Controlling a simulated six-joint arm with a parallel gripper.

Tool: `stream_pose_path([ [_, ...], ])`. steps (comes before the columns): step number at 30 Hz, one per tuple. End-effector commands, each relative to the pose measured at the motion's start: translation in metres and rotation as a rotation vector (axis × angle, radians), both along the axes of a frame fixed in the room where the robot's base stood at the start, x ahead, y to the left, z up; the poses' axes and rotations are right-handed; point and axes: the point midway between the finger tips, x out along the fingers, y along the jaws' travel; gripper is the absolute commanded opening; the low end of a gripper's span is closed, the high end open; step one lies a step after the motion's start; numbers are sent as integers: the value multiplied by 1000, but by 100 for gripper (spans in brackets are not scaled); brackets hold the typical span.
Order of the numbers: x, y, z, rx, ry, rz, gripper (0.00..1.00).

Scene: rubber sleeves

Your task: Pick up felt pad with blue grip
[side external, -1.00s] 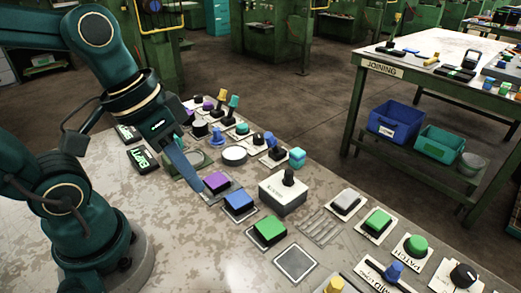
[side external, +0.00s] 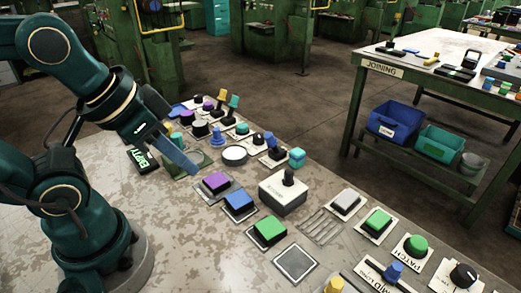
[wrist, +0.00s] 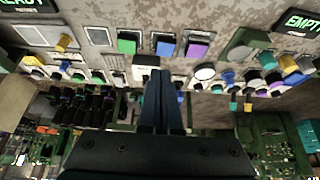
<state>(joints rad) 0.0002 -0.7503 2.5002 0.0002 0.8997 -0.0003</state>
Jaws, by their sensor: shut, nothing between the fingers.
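My gripper (side external: 190,168) is shut and empty, held above the table behind and left of the purple block. In the wrist view its closed fingers (wrist: 160,78) point ahead. Several blue-topped things show: a blue block (side external: 239,201) on a dark-edged plate between the purple and green blocks, a blue knob (side external: 217,137) farther back, and a blue grip (side external: 394,270) on a pale plate at the front right. The blue block also shows in the wrist view (wrist: 165,46). I cannot tell which has a felt pad.
A purple block (side external: 215,182), a green block (side external: 268,231) and a grey box with a black knob (side external: 283,197) stand close by. A round white piece (side external: 234,154) lies farther back. The table's left part is bare.

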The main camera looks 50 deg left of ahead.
Motion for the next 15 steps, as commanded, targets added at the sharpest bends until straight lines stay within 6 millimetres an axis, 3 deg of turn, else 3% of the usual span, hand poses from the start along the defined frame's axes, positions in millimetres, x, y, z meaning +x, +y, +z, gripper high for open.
stream_pose_path([
  [13, 0, 0, 0, 0, 0, 0, 0],
  [14, 0, 0, 0, 0, 0, 0, 8],
  [15, 0, 0, 0, 0, 0, 0, 23],
])
